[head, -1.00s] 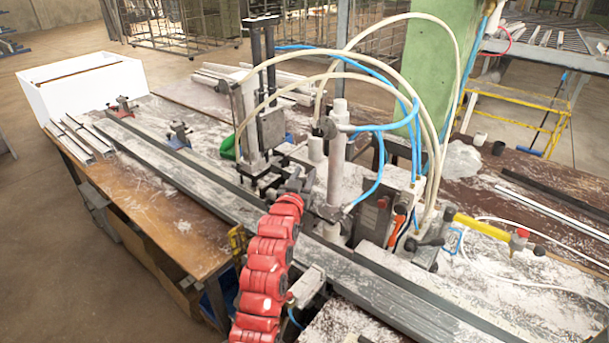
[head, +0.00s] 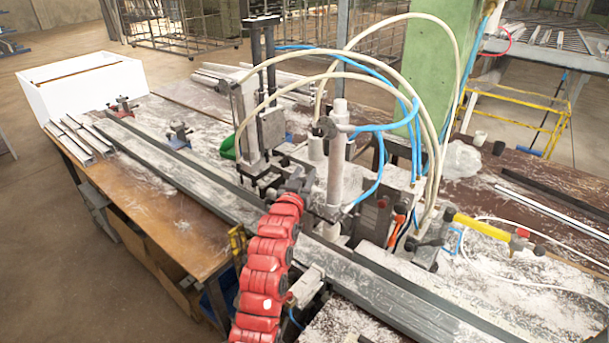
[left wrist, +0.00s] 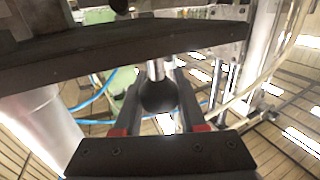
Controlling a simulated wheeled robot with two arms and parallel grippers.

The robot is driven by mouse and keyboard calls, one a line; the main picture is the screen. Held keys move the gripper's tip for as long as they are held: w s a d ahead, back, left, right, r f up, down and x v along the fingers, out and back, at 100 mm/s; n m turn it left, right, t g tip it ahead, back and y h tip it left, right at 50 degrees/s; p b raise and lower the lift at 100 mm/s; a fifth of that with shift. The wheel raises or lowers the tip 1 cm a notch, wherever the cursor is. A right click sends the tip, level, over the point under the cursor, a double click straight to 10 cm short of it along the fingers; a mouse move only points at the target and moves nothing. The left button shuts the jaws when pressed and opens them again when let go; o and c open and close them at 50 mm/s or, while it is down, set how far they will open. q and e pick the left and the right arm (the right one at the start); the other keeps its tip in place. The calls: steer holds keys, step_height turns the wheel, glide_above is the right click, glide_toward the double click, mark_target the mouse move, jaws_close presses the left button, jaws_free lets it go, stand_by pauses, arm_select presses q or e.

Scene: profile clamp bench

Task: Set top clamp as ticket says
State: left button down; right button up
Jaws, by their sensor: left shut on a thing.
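The top clamp (head: 262,90) stands upright at the middle of the bench, a tall dark and silver cylinder unit with hoses. My left gripper (head: 295,180) reaches it from the front, low on its right side. In the left wrist view my left gripper (left wrist: 158,105) is shut on a black ball knob (left wrist: 158,97) on a short silver shaft. The knob sits between the two fingers. In the head view my wrist and the clamp parts hide the knob. I see no readable ticket. My right gripper is not in view.
Long grey profiles (head: 160,160) run along the bench through the clamp. A post (head: 338,150) and pale hoses (head: 375,30) stand close to the right of my arm. A yellow bar (head: 483,227) lies at the right. The bench's front left (head: 150,215) is clear.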

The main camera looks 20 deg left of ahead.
arm_select(q)
steer(key=shift+r, duration=0.35)
step_height(320, 180, up, 3)
steer(key=shift+f+b, duration=0.2)
steer(key=shift+b, duration=0.6)
steer(key=shift+r, duration=0.2)
steer(key=shift+c, duration=2.4)
jaws_free()
steer(key=shift+f, duration=0.1)
